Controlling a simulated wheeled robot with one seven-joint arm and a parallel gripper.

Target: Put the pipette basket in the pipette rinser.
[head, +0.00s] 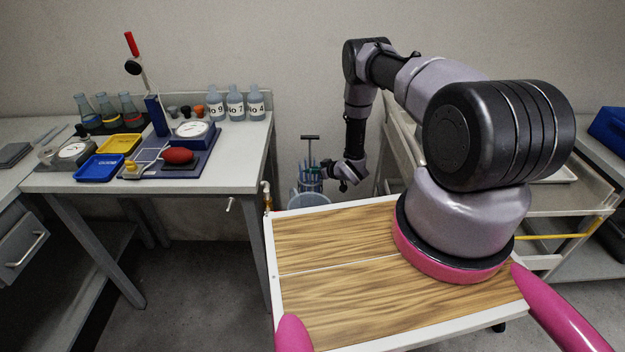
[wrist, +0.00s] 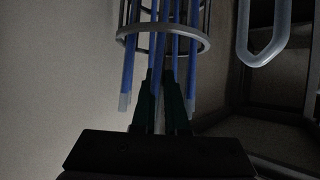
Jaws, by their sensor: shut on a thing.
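The pipette basket (head: 311,185) is a wire-ringed holder of blue pipettes with a tall T-shaped handle. It stands upright in the gap between the left bench and the cart. My gripper (head: 322,172) reaches it from the right. In the wrist view, my gripper's dark fingers (wrist: 160,95) are closed around the basket's middle, below a grey ring (wrist: 130,36) with blue pipettes around it. The pipette rinser (head: 308,201) is a pale round vessel low in the same gap. The basket shows at its rim; I cannot tell whether its bottom is inside.
The left bench (head: 225,182) carries bottles, flasks, a blue tray (head: 99,168) and a yellow tray (head: 120,143). A tap (head: 267,195) juts out near the rinser. My wooden-topped base stands in front, and a shelved cart (head: 560,222) stands at right.

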